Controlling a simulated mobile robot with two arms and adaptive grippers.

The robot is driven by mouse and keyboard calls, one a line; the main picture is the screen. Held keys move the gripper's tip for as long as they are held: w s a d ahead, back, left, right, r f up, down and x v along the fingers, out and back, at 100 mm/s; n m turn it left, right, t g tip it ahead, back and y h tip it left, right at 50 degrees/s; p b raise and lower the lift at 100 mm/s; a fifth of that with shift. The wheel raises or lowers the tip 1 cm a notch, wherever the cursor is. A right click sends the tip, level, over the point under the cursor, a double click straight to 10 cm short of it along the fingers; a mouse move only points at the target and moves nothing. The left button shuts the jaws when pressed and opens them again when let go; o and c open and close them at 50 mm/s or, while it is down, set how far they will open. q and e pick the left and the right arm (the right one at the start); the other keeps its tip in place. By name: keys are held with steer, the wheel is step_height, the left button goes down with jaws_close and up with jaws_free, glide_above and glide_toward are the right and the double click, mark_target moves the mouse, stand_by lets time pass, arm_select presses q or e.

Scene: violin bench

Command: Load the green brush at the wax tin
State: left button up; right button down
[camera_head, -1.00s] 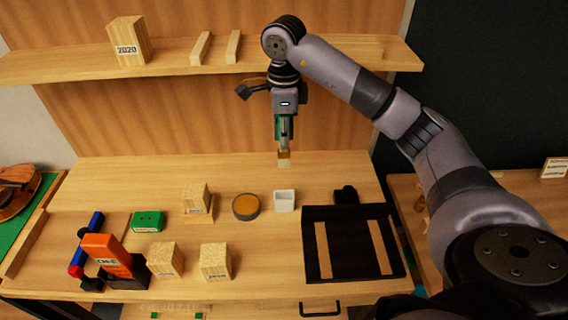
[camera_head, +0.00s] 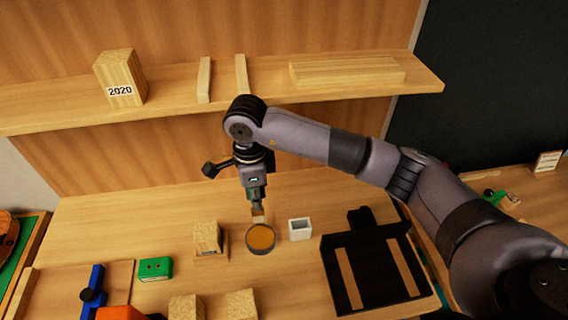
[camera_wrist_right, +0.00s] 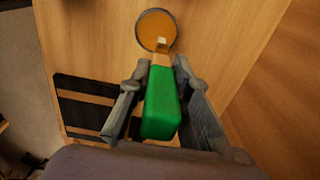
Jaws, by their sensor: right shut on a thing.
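The wax tin (camera_head: 261,240) is a round dark tin with orange-brown wax, standing on the bench; it also shows at the top of the right wrist view (camera_wrist_right: 153,31). My right gripper (camera_head: 257,205) is shut on the green brush (camera_wrist_right: 160,104), whose handle lies between the fingers. The brush's pale tip (camera_head: 258,217) points down at the far edge of the tin and overlaps the wax in the right wrist view. I cannot tell whether it touches the wax. My left gripper is not in view.
A small white square cup (camera_head: 300,229) stands just right of the tin, and a wooden block (camera_head: 207,238) on its left. A black tray (camera_head: 331,262) lies further right. A green box (camera_head: 155,269) and a blue clamp (camera_head: 95,287) are at left. A shelf (camera_head: 180,112) runs behind.

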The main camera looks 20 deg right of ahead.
mark_target(258, 215)
steer(key=shift+s+a+f, duration=0.15)
steer(key=shift+s+a, duration=0.05)
steer(key=shift+s+d+f, duration=0.1)
steer(key=shift+s+f, duration=0.25)
steer(key=shift+f, duration=0.15)
steer(key=shift+f+b, duration=0.4)
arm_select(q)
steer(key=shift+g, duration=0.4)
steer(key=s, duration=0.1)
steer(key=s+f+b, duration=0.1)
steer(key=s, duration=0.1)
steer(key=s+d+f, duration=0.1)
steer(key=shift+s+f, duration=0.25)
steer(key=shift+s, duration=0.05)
arm_select(e)
step_height(258, 215, down, 4)
steer(key=shift+w, duration=0.15)
arm_select(q)
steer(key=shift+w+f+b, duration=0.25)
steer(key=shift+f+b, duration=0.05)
steer(key=shift+b, duration=0.3)
arm_select(e)
steer(key=shift+f, duration=0.3)
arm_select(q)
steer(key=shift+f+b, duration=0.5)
arm_select(e)
steer(key=shift+f, duration=0.35)
